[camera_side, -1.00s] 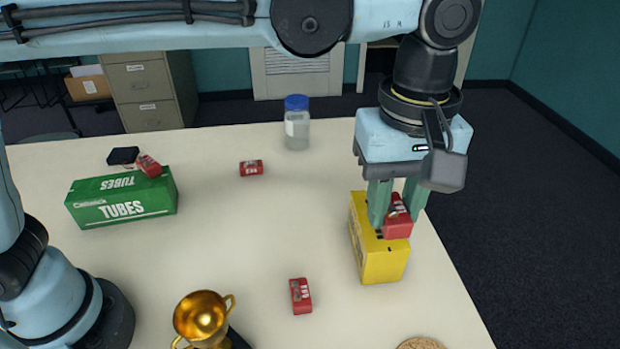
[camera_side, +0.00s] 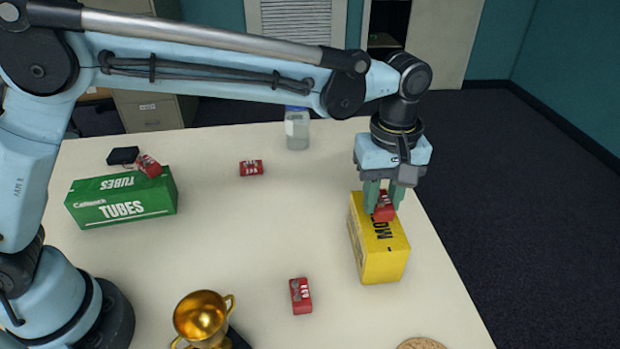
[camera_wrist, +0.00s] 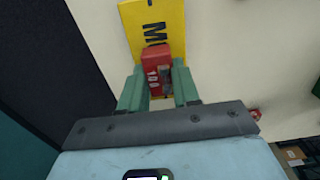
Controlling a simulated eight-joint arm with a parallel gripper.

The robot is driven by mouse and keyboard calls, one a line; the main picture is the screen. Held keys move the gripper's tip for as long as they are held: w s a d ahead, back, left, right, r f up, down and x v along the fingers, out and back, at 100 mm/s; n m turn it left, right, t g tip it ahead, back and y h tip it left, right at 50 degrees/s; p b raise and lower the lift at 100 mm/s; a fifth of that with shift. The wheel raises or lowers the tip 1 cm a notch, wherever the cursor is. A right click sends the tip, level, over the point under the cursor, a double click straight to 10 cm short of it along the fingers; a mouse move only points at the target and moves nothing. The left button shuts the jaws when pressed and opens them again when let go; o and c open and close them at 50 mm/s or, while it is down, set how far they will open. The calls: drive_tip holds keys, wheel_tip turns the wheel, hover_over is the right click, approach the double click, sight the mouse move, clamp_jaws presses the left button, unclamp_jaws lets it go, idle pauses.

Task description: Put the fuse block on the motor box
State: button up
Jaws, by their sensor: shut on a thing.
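My gripper (camera_side: 381,200) is shut on a red fuse block (camera_side: 384,213). The block is held over the far end of the yellow motor box (camera_side: 382,264), which lies near the table's right edge. In the wrist view the red block (camera_wrist: 155,66) sits between the green fingers (camera_wrist: 158,90), with the yellow box (camera_wrist: 151,20) behind it. I cannot tell whether the block touches the box top. Other red blocks lie at the table's front middle (camera_side: 301,296), at the back middle (camera_side: 251,168) and at the green tubes box (camera_side: 148,166).
The green tubes box (camera_side: 122,207) stands at left, with a small black item (camera_side: 123,155) behind it. A blue-capped bottle (camera_side: 297,130) stands at the back. A gold trophy cup (camera_side: 201,318) and a round cork-coloured thing (camera_side: 421,344) are at the front. The table's middle is clear.

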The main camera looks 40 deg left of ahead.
drive_tip(key=shift+f, duration=0.6)
drive_tip(key=shift+f, duration=0.15)
drive_tip(key=o, duration=1)
drive_tip(key=shift+o, duration=0.2)
